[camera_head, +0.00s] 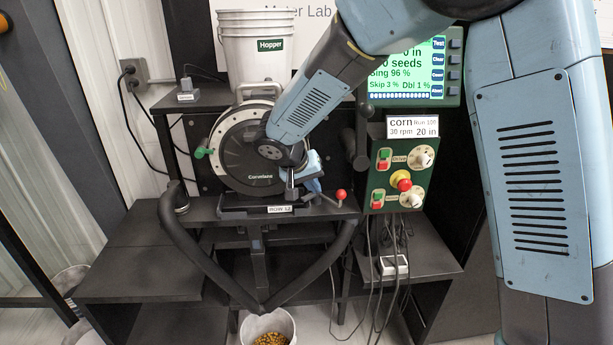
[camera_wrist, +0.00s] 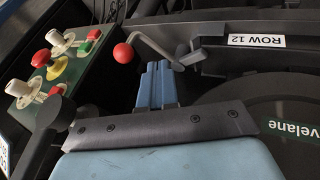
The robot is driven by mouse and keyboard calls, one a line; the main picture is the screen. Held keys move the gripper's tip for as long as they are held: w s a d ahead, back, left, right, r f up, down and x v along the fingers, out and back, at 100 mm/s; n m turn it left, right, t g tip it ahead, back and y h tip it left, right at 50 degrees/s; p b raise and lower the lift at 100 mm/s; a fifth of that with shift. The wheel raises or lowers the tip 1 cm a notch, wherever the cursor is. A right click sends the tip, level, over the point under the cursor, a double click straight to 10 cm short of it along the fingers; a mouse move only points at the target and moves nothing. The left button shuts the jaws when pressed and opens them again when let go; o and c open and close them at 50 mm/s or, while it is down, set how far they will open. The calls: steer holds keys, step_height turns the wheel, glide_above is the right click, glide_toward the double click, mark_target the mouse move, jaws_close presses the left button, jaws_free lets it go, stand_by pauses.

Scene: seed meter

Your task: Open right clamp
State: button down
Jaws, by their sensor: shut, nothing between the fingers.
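The right clamp shows as a bent metal lever with a red ball knob (camera_head: 341,194), at the lower right of the round seed meter (camera_head: 232,160). In the wrist view its red ball (camera_wrist: 123,53) is just left of my fingertips, and its metal rod (camera_wrist: 152,42) bends rightward past them to a bracket on the rail. My gripper (camera_head: 316,184) has blue fingers, which are shut and empty. In the wrist view the gripper (camera_wrist: 155,68) is close to the rod; I cannot tell whether they touch. My forearm hides part of the meter's right side.
A green-knobbed lever (camera_head: 204,153) is at the meter's left. A green control box (camera_head: 397,175) with knobs and buttons stands right of the clamp, with a dark handle (camera_head: 361,137) near it. A white hopper bucket (camera_head: 257,48) is above. Black curved tubes (camera_head: 205,255) run below.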

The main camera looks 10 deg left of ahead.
steer(key=shift+w+d+f, duration=0.15)
steer(key=shift+w+d, duration=0.05)
steer(key=shift+d, duration=0.45)
steer(key=shift+w+d+f, duration=0.15)
steer(key=shift+w+d, duration=0.1)
steer(key=shift+d, duration=0.35)
steer(key=shift+w+d+f, duration=0.15)
steer(key=shift+w+d, duration=0.05)
steer(key=shift+d, duration=0.45)
